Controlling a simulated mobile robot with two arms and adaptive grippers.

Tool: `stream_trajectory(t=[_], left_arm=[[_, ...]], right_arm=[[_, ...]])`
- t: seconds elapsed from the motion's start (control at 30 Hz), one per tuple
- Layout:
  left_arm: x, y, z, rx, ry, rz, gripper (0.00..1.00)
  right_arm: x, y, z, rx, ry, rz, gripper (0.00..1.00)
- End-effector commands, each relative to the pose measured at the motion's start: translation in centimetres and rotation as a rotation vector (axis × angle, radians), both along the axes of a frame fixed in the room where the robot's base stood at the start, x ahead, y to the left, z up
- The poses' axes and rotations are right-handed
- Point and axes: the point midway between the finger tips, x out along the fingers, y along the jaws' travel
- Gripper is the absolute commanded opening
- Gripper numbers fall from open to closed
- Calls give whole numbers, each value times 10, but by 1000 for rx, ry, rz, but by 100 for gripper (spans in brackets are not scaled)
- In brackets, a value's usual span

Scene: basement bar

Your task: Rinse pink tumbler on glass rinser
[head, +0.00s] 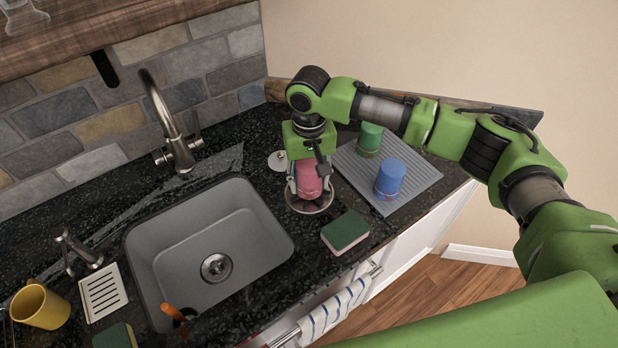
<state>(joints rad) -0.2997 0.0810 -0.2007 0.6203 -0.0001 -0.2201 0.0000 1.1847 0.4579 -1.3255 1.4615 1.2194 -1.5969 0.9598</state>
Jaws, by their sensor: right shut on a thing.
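The pink tumbler (308,183) is at the right of the sink, under my right gripper (307,178). My right gripper comes down from above and is shut on it, with a finger on each side. The tumbler is over the round metal glass rinser (309,205), whose rim shows around its lower end. I cannot tell whether the tumbler presses on the rinser, as the gripper hides part of both. My left gripper is not in view.
A grey ribbed drying mat (421,174) at the right holds a green tumbler (370,138) and a blue tumbler (390,178). A green sponge (345,231) lies in front of the rinser. The sink (262,213) is at the left, with a tall faucet (166,120) behind. A yellow mug (40,307) stands front left.

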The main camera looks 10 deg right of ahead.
Motion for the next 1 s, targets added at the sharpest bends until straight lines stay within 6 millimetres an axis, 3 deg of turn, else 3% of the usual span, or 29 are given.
stream_trajectory(t=[1.0], left_arm=[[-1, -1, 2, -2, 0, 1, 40]], right_arm=[[-1, 0, -12, -1, 2, 0, 21]])
